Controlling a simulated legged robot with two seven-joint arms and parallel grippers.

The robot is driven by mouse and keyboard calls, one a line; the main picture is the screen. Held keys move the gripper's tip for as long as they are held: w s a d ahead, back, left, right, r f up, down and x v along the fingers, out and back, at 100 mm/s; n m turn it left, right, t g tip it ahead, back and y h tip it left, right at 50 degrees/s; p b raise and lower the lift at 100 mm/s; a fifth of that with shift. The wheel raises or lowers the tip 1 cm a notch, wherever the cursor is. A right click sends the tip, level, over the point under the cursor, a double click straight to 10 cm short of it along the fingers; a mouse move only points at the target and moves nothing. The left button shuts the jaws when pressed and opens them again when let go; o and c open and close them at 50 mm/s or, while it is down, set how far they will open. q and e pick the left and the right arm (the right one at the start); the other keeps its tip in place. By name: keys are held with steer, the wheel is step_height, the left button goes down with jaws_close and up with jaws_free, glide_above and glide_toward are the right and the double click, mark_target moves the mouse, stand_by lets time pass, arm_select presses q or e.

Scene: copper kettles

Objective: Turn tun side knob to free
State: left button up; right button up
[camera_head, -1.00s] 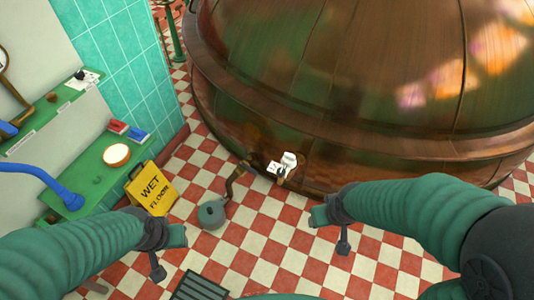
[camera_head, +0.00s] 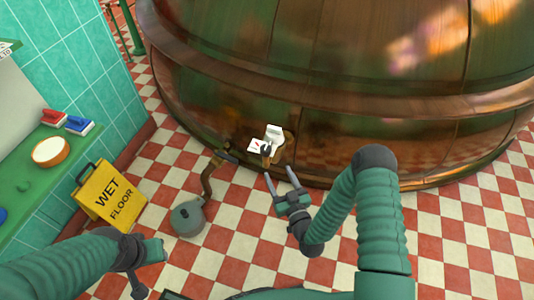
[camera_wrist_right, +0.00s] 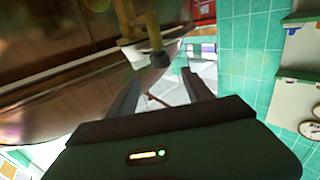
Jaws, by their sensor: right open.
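The large copper tun (camera_head: 330,110) fills the upper part of the head view. On its lower side, a small dark knob (camera_head: 266,150) sits by a white label plate (camera_head: 275,137) and a brass fitting. In the right wrist view a dark knob (camera_wrist_right: 158,60) hangs on a brass fitting (camera_wrist_right: 140,28), just beyond the fingers. My right gripper (camera_head: 281,176) is open and empty, a little below and in front of the knob, apart from it. It also shows in the wrist view (camera_wrist_right: 163,85). My left gripper (camera_head: 150,252) is at lower left, away from the tun; its jaws are unclear.
A yellow wet floor sign (camera_head: 110,195) stands on the checkered floor at left. A grey round can-like thing (camera_head: 188,218) with a brown pipe lies between it and the tun. A green counter (camera_head: 30,185) holds a round bowl (camera_head: 51,151) and brushes. The floor at right is clear.

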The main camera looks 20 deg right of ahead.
mark_target(268, 155)
steer(key=w+b, duration=0.1)
steer(key=w, duration=0.3)
steer(key=w+b, duration=0.1)
steer(key=w, duration=0.2)
steer(key=w+a+b, duration=0.1)
steer(key=w, duration=0.3)
steer(key=shift+w+f, duration=0.15)
steer(key=shift+w, duration=0.6)
jaws_close()
